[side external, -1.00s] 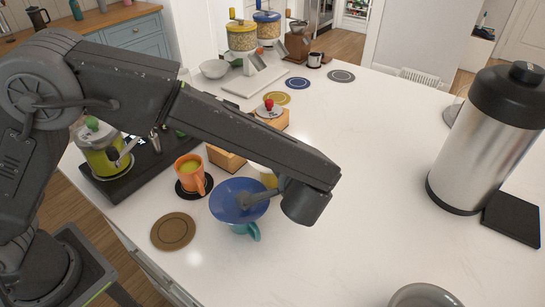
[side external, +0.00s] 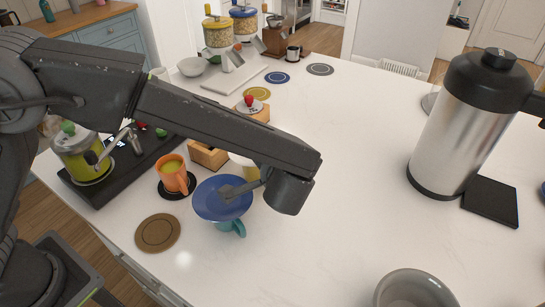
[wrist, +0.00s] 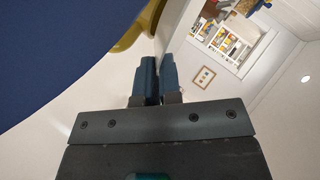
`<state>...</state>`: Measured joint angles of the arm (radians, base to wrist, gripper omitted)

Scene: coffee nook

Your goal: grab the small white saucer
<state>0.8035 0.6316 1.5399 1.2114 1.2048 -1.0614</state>
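A small pale round piece, which may be the white saucer (side external: 245,109), lies on a wooden box behind my arm in the side view, with a red item on top. My gripper (side external: 226,193) appears in front of a wide blue dish (side external: 211,208), over or against it; I cannot tell if they touch. In the wrist view my gripper's two fingers (wrist: 158,78) are close together with nothing seen between them. The blue dish (wrist: 45,45) fills the upper left there, apart from the fingers. No white saucer is clear in the wrist view.
A teal cup (side external: 233,228) sits under the blue dish. An orange mug (side external: 175,177) stands to the left, and a yellow item (side external: 247,169) is partly hidden by my arm. A steel flask (side external: 460,120) stands right. The middle counter is clear.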

